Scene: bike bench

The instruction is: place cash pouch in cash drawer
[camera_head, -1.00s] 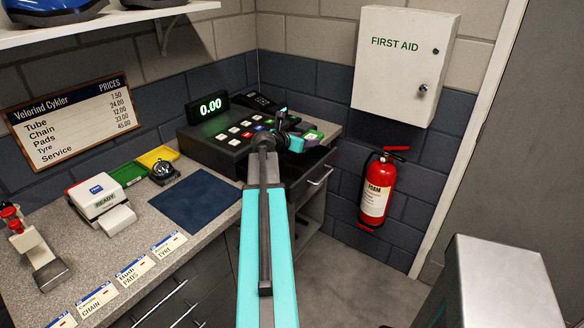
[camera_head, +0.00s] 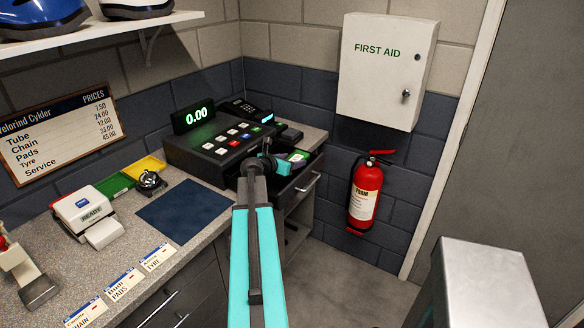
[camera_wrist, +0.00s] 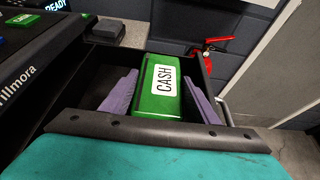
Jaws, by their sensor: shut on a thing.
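The cash pouch (camera_wrist: 160,92) is green with a white "CASH" label. It lies between the two purple-grey finger pads of my gripper (camera_wrist: 163,100), which is shut on it. The open black cash drawer (camera_wrist: 88,68) surrounds the pouch in the wrist view, its walls on both sides. I cannot tell whether the pouch touches the drawer floor. In the head view the pouch (camera_head: 298,156) shows as a small green patch beyond my gripper (camera_head: 284,165), at the open drawer (camera_head: 303,178) below the register. My arm hides part of the drawer.
The cash register (camera_head: 218,143) reads 0.00 and stands left of my gripper. A dark blue mat (camera_head: 183,209) lies on the grey counter. A red fire extinguisher (camera_head: 364,194) and a first aid cabinet (camera_head: 385,72) hang on the wall to the right.

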